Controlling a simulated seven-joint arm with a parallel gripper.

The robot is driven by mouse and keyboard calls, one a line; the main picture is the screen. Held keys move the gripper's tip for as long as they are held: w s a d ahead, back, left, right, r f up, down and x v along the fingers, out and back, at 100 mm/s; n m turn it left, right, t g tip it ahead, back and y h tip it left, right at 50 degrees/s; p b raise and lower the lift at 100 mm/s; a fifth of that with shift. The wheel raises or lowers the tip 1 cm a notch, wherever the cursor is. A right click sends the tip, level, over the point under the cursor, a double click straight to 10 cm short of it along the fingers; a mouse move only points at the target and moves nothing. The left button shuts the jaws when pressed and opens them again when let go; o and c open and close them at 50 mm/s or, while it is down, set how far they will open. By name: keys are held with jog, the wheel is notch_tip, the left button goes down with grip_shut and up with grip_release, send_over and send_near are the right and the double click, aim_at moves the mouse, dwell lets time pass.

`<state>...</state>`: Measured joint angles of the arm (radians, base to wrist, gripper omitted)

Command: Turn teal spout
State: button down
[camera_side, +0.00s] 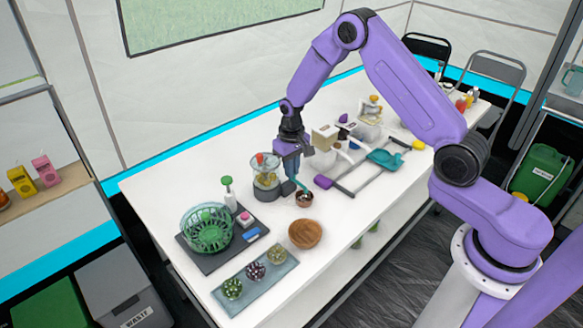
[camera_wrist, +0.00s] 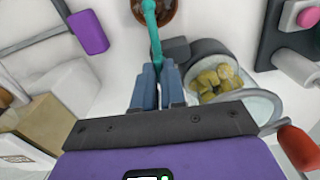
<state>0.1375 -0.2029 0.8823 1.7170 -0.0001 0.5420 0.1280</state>
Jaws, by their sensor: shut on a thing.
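The teal spout (camera_side: 301,187) is a thin bar that reaches from my gripper to above a small copper-brown bowl (camera_side: 304,199). In the wrist view the spout (camera_wrist: 154,38) runs from the top edge down to my fingertips, with part of the bowl (camera_wrist: 168,12) behind its far end. My gripper (camera_wrist: 158,73) has its two blue-grey fingers close together on the near end of the spout. In the side view my gripper (camera_side: 292,174) points down beside the glass-topped appliance, and its fingers partly hide the spout's near end.
A dark-based appliance with a glass bowl of yellow pieces (camera_side: 265,174) stands close left of my gripper. A grey frame with a purple grip (camera_side: 323,182) lies right.

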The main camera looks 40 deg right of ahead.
jog(key=shift+m, duration=0.4)
jog(key=c, duration=1.2)
grip_release()
